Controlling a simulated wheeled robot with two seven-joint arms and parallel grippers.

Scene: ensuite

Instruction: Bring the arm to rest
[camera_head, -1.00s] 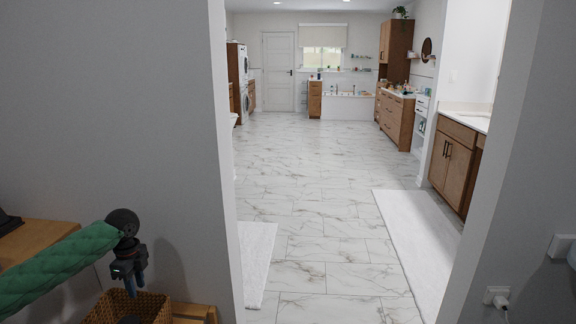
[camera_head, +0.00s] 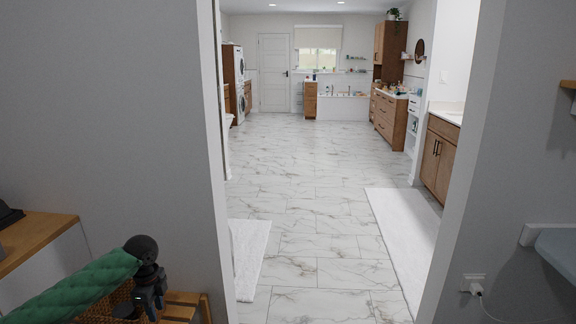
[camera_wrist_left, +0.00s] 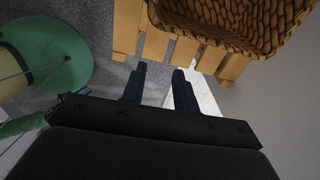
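My left arm, in a green quilted sleeve (camera_head: 80,290), comes in at the lower left of the head view. Its dark gripper (camera_head: 150,308) points down at the right side of the wicker basket (camera_head: 103,309), partly covering it. In the left wrist view, the two dark fingers (camera_wrist_left: 160,84) are apart with nothing between them. The basket (camera_wrist_left: 235,22) and the wooden slats (camera_wrist_left: 155,45) under it lie beyond the fingertips there. Whether the fingers touch the slats cannot be told. My right gripper is not in view.
A doorway with grey walls (camera_head: 110,120) either side opens on a clear marble-tiled floor (camera_head: 310,200). White rugs (camera_head: 405,235) lie inside. A wooden-topped unit (camera_head: 35,238) stands left; a plugged-in cable (camera_head: 475,285) is at right.

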